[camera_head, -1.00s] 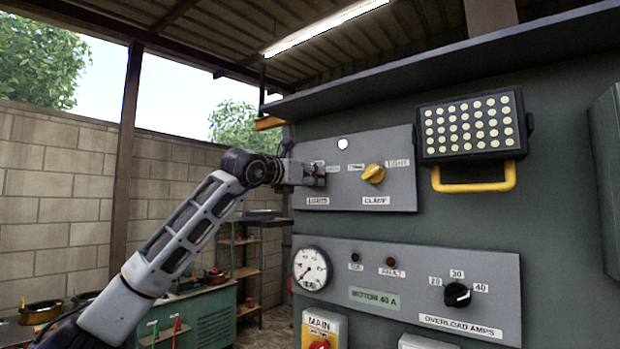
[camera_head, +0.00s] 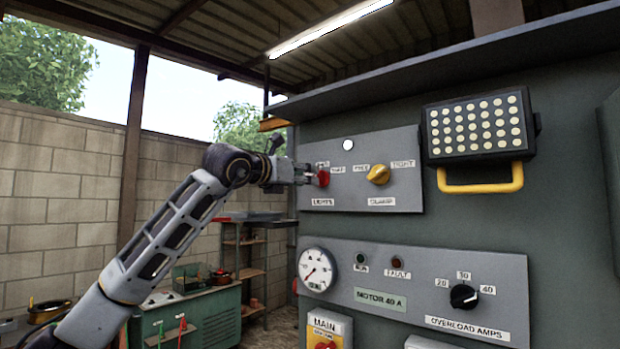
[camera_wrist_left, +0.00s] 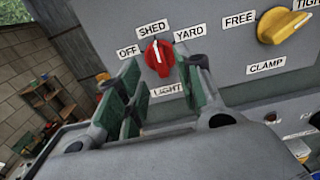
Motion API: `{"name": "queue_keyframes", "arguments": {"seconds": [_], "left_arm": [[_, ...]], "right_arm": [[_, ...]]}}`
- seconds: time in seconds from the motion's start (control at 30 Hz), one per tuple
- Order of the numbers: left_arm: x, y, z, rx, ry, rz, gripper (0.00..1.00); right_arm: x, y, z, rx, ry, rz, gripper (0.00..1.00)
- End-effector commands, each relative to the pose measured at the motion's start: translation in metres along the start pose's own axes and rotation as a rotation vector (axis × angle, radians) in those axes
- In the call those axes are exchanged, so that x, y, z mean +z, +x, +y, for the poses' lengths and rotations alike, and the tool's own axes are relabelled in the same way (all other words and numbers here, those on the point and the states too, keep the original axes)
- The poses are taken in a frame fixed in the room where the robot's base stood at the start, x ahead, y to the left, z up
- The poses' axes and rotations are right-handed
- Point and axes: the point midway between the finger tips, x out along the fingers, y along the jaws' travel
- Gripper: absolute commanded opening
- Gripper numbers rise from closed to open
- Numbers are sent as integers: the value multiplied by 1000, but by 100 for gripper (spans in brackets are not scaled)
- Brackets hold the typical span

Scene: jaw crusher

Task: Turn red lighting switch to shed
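The red lighting switch (camera_head: 323,178) is on the left of the upper grey panel, above the LIGHTS label. In the left wrist view the red knob (camera_wrist_left: 159,58) sits among the OFF, SHED and YARD labels; its white mark appears to point up toward SHED (camera_wrist_left: 152,28). My left gripper (camera_head: 307,173) is just left of the knob in the head view. In the left wrist view its fingers (camera_wrist_left: 165,72) are spread, with the knob showing in the gap beyond the tips. I cannot tell whether a finger touches the knob. My right gripper is not in view.
A yellow CLAMP knob (camera_head: 378,174) is right of the red switch. A lamp with a yellow handle (camera_head: 480,178) sticks out at the upper right. Below are a gauge (camera_head: 317,270), a black overload knob (camera_head: 463,296) and the MAIN switch box (camera_head: 328,325).

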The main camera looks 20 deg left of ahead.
Motion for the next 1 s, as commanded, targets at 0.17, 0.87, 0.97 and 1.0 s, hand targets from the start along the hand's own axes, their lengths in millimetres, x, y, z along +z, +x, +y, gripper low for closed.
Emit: {"name": "queue_keyframes", "arguments": {"seconds": [0.17,0.87,0.97,1.0], "left_arm": [[0,-23,0,1,2,-1,36],[-1,-69,0,0,0,1,36],[-1,-69,0,0,0,1,36],[-1,-69,0,0,0,1,36]], "right_arm": [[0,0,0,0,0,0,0],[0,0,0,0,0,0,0],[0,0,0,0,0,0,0],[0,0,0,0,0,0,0]]}}
